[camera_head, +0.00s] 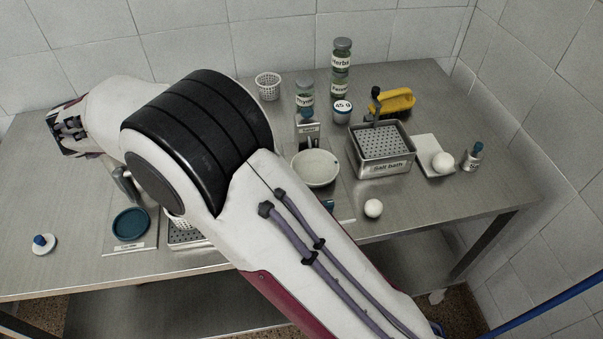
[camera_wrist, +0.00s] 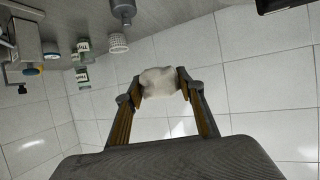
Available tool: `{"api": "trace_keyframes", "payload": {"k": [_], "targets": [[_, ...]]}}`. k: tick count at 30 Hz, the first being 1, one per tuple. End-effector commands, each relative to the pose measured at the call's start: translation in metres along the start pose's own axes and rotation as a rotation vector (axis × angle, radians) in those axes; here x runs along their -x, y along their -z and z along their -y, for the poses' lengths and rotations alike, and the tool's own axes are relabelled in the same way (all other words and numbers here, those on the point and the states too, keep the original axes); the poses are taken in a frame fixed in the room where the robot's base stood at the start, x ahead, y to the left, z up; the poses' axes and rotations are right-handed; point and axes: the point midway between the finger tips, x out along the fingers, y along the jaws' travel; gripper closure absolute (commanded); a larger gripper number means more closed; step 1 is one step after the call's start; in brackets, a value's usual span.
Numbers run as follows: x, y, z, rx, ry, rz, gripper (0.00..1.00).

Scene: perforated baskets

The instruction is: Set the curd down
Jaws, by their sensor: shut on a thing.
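In the wrist view my gripper (camera_wrist: 160,82) is shut on an off-white, lumpy curd (camera_wrist: 158,84), held between its two fingertips. The curd is in the air, with tiled wall behind it and the table top at the upper edge of that view. In the head view my arm's large dark joint covers the middle left of the table, and the curd cannot be made out there. A perforated metal tray (camera_head: 190,240) and part of a white perforated basket (camera_head: 174,220) show from behind my arm.
The salt bath (camera_head: 383,165), a white bowl (camera_head: 316,168), a white ball (camera_head: 373,208) and another ball (camera_head: 443,162) stand to the right. A small basket (camera_head: 268,86) and jars (camera_head: 341,65) stand at the back.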

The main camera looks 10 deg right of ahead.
Motion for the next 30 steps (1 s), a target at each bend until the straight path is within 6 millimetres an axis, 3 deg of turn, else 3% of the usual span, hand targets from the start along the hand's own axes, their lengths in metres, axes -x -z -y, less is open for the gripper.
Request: {"api": "trace_keyframes", "payload": {"k": [6,15,30], "targets": [[-0.030,0.013,-0.069,-0.066,-0.136,0.000,0.84],[-0.058,0.025,-0.167,-0.157,-0.326,0.000,0.84],[-0.070,0.031,-0.337,-0.317,-0.652,-0.001,0.84]]}}
